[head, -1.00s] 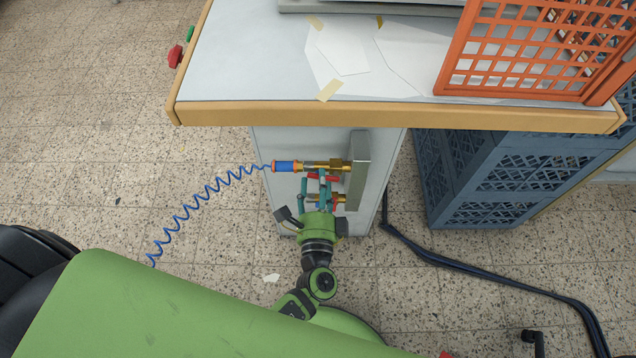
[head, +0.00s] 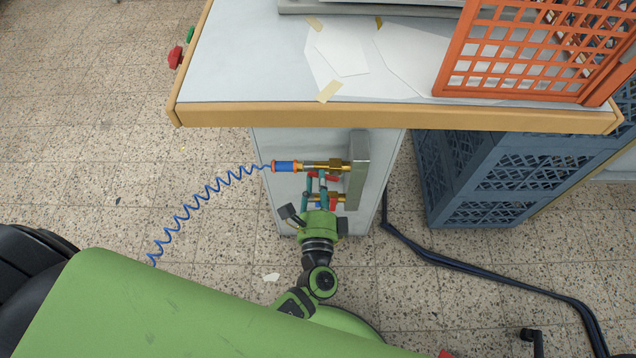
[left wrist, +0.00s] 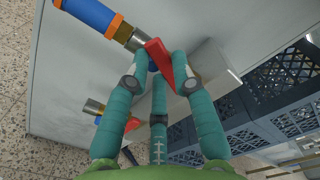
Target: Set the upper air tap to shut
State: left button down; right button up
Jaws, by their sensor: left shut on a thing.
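The upper air tap (head: 326,166) is brass, on a grey block at the bench's side panel, with a blue-and-orange coupling (head: 285,167) at its left end. Its red lever (left wrist: 160,62) shows between my fingers in the left wrist view; in the head view the lever (head: 326,178) looks roughly along the tap, its exact angle unclear. My left gripper (head: 316,178) comes from below and is shut on the lever with its teal fingers, which hide part of it. The lower tap (head: 323,198), with a red handle, is partly hidden behind the fingers.
A blue coiled hose (head: 205,198) runs from the coupling down to the left. The bench top (head: 240,70) overhangs the taps. Blue crates (head: 490,180) stand to the right, and a dark hose (head: 470,268) lies on the floor. Floor left of the panel is open.

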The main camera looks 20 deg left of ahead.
pick_arm(q)
jog(key=c, duration=1)
grip_release()
jog(key=shift+c, duration=0.2)
jog(key=v, duration=1.2)
